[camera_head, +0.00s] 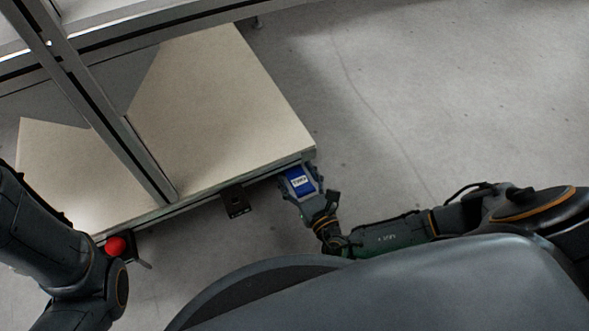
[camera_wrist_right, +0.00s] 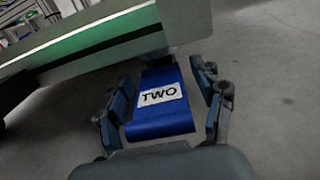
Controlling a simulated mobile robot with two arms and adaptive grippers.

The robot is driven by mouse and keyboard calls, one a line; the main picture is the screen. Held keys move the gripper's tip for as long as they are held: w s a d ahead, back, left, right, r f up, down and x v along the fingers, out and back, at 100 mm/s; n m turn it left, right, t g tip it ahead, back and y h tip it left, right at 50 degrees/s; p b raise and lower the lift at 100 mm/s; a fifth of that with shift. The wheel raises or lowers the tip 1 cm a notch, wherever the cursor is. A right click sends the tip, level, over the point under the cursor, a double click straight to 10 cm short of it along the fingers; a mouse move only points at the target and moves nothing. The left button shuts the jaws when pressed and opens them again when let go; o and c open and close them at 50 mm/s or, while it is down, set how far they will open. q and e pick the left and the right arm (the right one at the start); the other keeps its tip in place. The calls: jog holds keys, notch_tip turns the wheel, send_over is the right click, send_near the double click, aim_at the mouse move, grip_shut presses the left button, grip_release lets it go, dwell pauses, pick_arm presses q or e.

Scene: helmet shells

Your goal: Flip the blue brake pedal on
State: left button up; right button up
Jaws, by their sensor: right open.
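The blue brake pedal (camera_head: 299,182) sticks out from under the front edge of the cart's board, near its right corner. In the right wrist view the blue pedal (camera_wrist_right: 160,112) bears a white label reading "TWO". My right gripper (camera_head: 300,186) is open, with one finger on each side of the pedal. The wrist view shows the gripper (camera_wrist_right: 165,100) with gaps between the fingers and the pedal's sides. My left arm shows at the left edge of the head view, but its gripper cannot be made out.
The cart's beige board (camera_head: 220,100) and metal frame post (camera_head: 125,140) stand above and left of the pedal. A black bracket (camera_head: 236,202) and a red ball-shaped part (camera_head: 115,246) sit along the front edge. Grey floor (camera_head: 450,90) is clear to the right.

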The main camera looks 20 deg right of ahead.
grip_shut()
jog(key=shift+f+t+b, duration=0.5)
jog(key=shift+t+b, duration=0.2)
jog(key=shift+b, duration=0.5)
jog(key=shift+r+t+b, duration=0.15)
jog(key=shift+t+b, duration=0.2)
jog(key=shift+t, duration=0.35)
grip_release()
jog(key=shift+r, duration=0.1)
